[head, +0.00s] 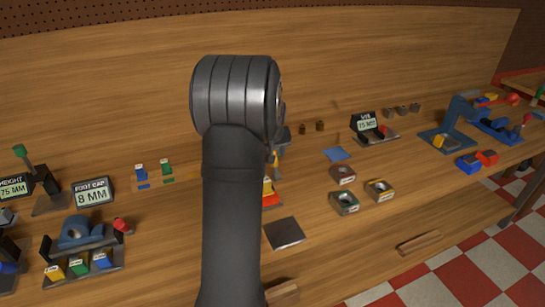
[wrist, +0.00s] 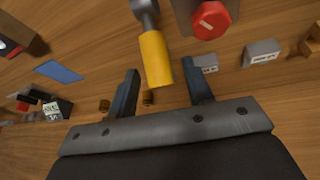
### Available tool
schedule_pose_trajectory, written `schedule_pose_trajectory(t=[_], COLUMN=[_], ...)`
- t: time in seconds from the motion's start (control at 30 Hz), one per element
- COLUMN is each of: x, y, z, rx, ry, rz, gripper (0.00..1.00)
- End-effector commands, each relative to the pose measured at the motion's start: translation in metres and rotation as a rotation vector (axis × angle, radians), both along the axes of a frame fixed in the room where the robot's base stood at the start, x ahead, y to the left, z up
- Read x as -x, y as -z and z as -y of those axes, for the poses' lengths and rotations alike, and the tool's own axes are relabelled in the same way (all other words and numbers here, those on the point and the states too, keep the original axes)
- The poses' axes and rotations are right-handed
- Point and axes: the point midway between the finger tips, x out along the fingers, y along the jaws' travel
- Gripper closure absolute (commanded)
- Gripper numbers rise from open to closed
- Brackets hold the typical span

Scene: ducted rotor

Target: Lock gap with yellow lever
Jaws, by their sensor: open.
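The yellow lever (wrist: 156,60) is a thick yellow grip on a grey metal shank, at the top middle of the wrist view. My gripper (wrist: 162,82) is open, with one finger on each side of the lever's lower end. I cannot tell whether either finger touches it. In the head view my arm hides most of this spot; a small yellow piece shows just right of the arm (head: 281,152), possibly the lever. A display reading 8 MM, seemingly a gap readout (head: 92,194), stands at the left.
A red knob (wrist: 211,20) on a grey block is close to the lever's right. Grey labelled blocks (wrist: 262,52) stand further right. In the head view, ring-like blocks (head: 343,203) and a dark square plate (head: 284,233) lie right of my arm.

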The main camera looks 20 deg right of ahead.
Motion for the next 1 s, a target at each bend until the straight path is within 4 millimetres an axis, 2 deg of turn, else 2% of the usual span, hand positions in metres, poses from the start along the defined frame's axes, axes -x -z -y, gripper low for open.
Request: schedule_pose_trajectory(t=[0.1,0.2,0.57,0.8,1.0], x=[-0.006,-0.008,-0.010,-0.010,-0.009], y=[0.015,0.022,0.025,0.025,0.024], z=[0.002,0.004,0.004,0.004,0.004], rx=[-0.001,0.000,0.000,0.000,-0.001], ry=[0.000,0.000,0.000,0.000,-0.001], rz=[-0.002,-0.001,0.000,0.000,0.009], gripper=[0.53,0.53,0.53,1.00,1.00])
